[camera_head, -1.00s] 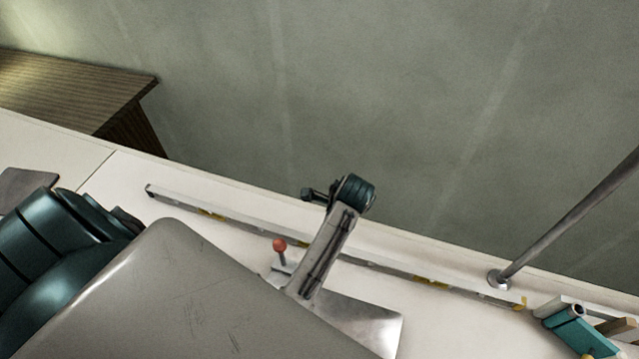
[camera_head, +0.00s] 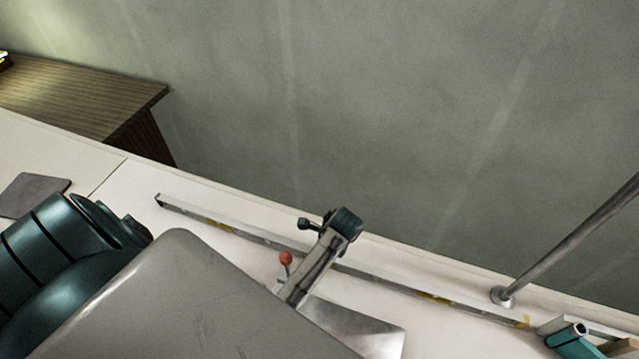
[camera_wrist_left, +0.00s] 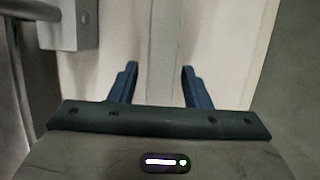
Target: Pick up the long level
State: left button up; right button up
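The long level (camera_head: 395,286) is a long, thin, pale bar with yellow marks. It lies along the back of the white worktop in the head view, from left of centre to near the pole at the right. A standing metal tool hides part of its middle. My left arm fills the lower left of the head view, in front of the worktop; its gripper cannot be made out there. My right gripper is not in view.
The standing metal tool (camera_head: 326,256), with a dark teal top and red knob (camera_head: 286,258), rises in front of the level. A slanting pole (camera_head: 565,244) stands near the level's right end, beside teal items (camera_head: 573,342). A wall backs the worktop (camera_head: 112,200).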

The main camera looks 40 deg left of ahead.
pick_arm(q)
grip_shut()
